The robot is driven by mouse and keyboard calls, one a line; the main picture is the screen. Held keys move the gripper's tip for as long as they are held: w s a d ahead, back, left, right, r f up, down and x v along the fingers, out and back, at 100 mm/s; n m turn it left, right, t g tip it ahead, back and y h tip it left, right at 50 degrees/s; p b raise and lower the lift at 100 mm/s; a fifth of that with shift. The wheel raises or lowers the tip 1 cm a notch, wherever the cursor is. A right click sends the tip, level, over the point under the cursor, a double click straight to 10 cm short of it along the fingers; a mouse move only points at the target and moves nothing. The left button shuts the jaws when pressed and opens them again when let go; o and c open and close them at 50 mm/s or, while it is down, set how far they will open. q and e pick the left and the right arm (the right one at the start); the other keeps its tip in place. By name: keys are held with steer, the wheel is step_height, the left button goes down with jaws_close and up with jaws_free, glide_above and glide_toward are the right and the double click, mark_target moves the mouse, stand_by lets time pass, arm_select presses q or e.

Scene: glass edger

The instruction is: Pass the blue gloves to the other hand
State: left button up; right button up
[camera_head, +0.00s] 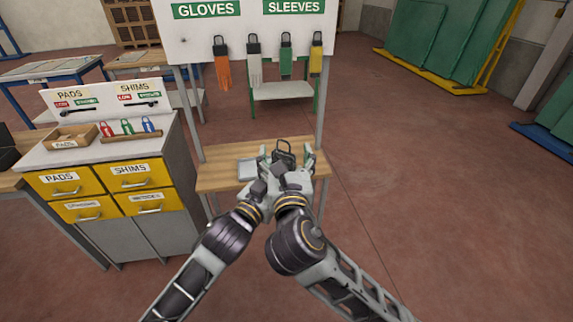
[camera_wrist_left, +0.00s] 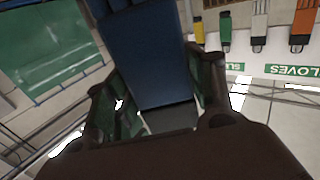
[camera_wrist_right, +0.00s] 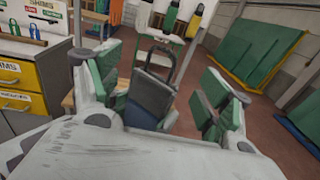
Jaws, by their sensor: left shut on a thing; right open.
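The blue gloves (camera_wrist_left: 155,50) fill the middle of the left wrist view, with a dark grey cuff end near the palm. My left gripper (camera_wrist_left: 155,85) is shut on them. In the right wrist view a piece of the blue gloves (camera_wrist_right: 152,88) and a black hanger loop (camera_wrist_right: 160,60) show between the spread fingers of my right gripper (camera_wrist_right: 162,85), which is open. In the head view the loop (camera_head: 285,148) stands up past my right gripper (camera_head: 287,160), and the two hands overlap, hiding the gloves.
A yellow-drawer cabinet (camera_head: 110,175) stands left.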

steer(key=shift+w, duration=0.4)
steer(key=c, duration=1)
arm_select(q)
steer(key=o, duration=0.6)
arm_select(e)
steer(key=shift+c, duration=1)
arm_select(q)
steer(key=o, duration=0.5)
arm_select(e)
jaws_close()
arm_select(q)
steer(key=shift+s, duration=0.2)
steer(key=shift+v, duration=3.6)
